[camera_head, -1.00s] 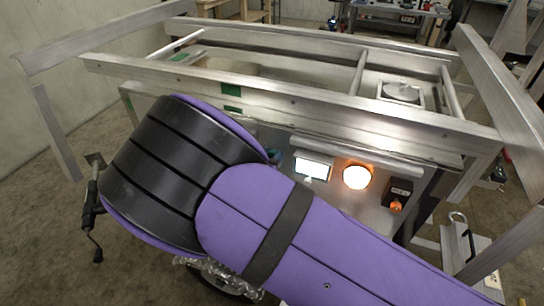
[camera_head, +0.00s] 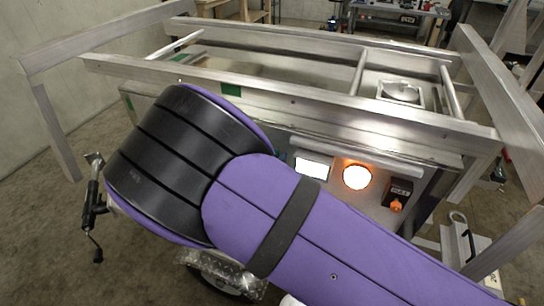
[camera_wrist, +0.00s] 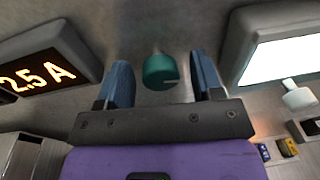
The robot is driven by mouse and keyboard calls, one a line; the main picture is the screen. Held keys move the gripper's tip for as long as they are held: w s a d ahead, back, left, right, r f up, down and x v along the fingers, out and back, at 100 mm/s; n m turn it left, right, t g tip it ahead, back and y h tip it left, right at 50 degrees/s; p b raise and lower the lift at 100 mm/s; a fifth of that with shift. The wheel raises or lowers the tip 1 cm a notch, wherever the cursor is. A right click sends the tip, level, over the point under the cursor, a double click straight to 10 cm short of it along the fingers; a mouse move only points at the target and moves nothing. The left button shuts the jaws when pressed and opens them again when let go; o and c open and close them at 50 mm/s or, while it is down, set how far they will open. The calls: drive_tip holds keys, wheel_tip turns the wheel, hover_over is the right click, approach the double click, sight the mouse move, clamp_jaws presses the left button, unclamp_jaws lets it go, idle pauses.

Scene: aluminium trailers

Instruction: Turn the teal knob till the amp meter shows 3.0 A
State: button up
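The teal knob (camera_wrist: 160,74) sticks out of the grey metal panel in the wrist view, with a light mark on its lower edge. My gripper (camera_wrist: 160,64) is open, with one blue finger to the left of the knob and one to the right. A gap shows on both sides, so neither finger touches it. The amp meter (camera_wrist: 45,72) at the left reads 2.5 A in glowing orange digits.
A lit white display (camera_wrist: 284,62) is at the right of the wrist view, close to my right finger. In the head view a glowing orange lamp (camera_head: 356,177) and a black box with an orange knob (camera_head: 397,194) sit on the panel. Aluminium trailer rails (camera_head: 290,98) run above.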

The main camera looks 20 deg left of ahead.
drive_tip(key=s+a, duration=0.1)
drive_tip(key=s, duration=0.9)
drive_tip(key=shift+s+a+r, duration=0.35)
drive_tip(key=shift+r, duration=0.05)
drive_tip(key=shift+w, duration=0.1)
